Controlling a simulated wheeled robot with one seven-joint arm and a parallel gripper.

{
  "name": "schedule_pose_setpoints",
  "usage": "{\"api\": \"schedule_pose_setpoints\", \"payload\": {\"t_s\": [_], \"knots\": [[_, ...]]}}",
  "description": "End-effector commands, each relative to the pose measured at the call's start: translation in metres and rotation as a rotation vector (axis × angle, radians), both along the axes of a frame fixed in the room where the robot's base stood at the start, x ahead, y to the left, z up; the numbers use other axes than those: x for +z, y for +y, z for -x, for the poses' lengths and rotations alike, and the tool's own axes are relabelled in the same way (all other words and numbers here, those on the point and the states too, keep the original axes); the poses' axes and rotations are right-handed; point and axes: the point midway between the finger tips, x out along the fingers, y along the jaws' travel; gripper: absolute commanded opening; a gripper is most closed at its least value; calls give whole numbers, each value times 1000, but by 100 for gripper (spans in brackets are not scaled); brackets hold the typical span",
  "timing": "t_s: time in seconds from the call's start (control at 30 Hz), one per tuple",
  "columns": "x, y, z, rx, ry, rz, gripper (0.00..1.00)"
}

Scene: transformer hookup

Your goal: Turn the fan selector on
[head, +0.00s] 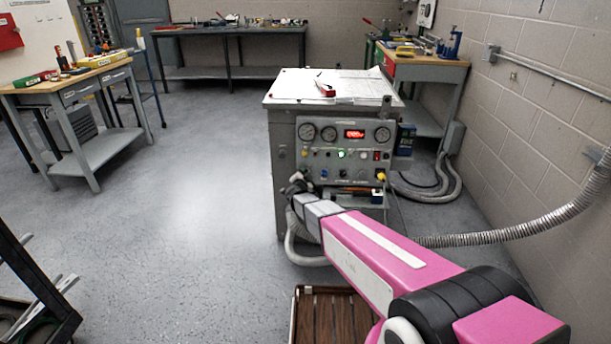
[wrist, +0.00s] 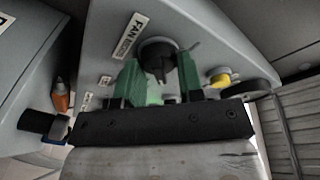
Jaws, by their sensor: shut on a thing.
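The fan selector is a round black knob (wrist: 158,51) with a raised grip bar, on the grey panel in the wrist view. A white label (wrist: 129,36) reading "FAN" and a smaller second word sits to its left. My gripper (wrist: 159,72) has one green finger on each side of the knob and is shut on it. In the head view my gripper (head: 297,184) is at the lower left of the grey test cabinet's front (head: 284,160). The knob is hidden there behind my gripper and arm.
Gauges, a red display (head: 354,134), a green lamp (head: 342,154) and small knobs fill the panel. A yellow part (wrist: 220,80) sits right of the knob in the wrist view. A corrugated hose (head: 520,233) runs along the right wall.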

Motion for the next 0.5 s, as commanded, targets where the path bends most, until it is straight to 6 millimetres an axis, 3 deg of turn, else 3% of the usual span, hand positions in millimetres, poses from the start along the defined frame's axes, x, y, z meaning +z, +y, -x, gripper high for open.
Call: {"api": "schedule_pose_setpoints", "payload": {"t_s": [0.33,0.37,0.4,0.43,0.5], "knots": [[-1,0,1,0,2,-4,11],[-1,0,1,0,2,-4,38],[-1,0,1,0,2,-4,51],[-1,0,1,0,2,-4,57],[-1,0,1,1,1,-3,57]]}}
